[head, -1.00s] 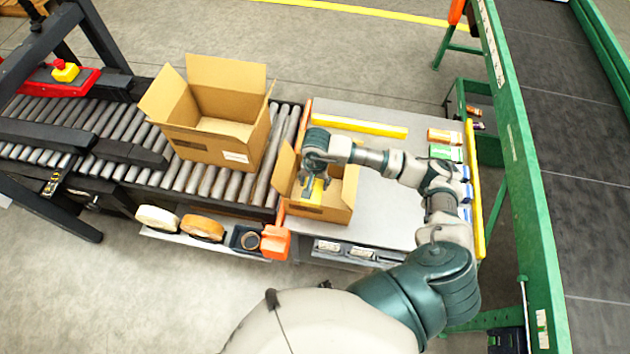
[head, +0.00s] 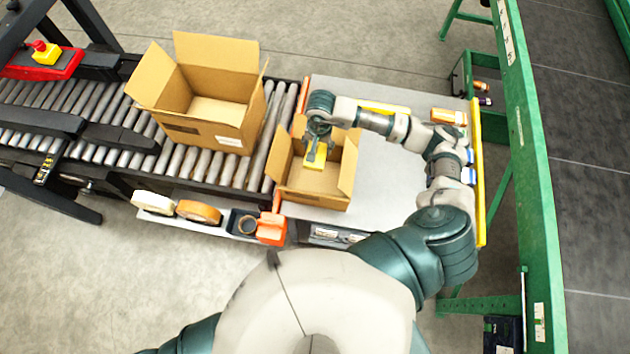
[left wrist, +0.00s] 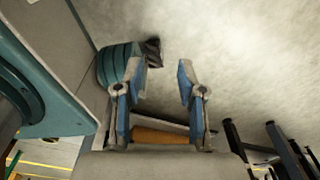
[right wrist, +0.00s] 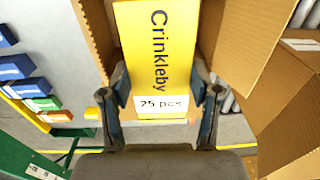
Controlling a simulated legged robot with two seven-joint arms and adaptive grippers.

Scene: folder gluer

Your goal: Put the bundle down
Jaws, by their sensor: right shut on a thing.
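The bundle is a yellow pack (head: 316,156) with dark lettering and a white label. It also fills the upper middle of the right wrist view (right wrist: 158,55). My right gripper (head: 314,158) points down into the small open carton (head: 311,194) and is shut on the pack's near end, a finger on each side. The pack is within the carton walls; whether it touches the carton floor I cannot tell. My left gripper (left wrist: 160,78) shows in the left wrist view with its fingers apart and nothing between the tips, over bare floor.
A larger open carton (head: 208,140) stands on the roller conveyor (head: 110,112) to the left. Coloured packs line the table's right edge by a yellow rail (head: 479,215).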

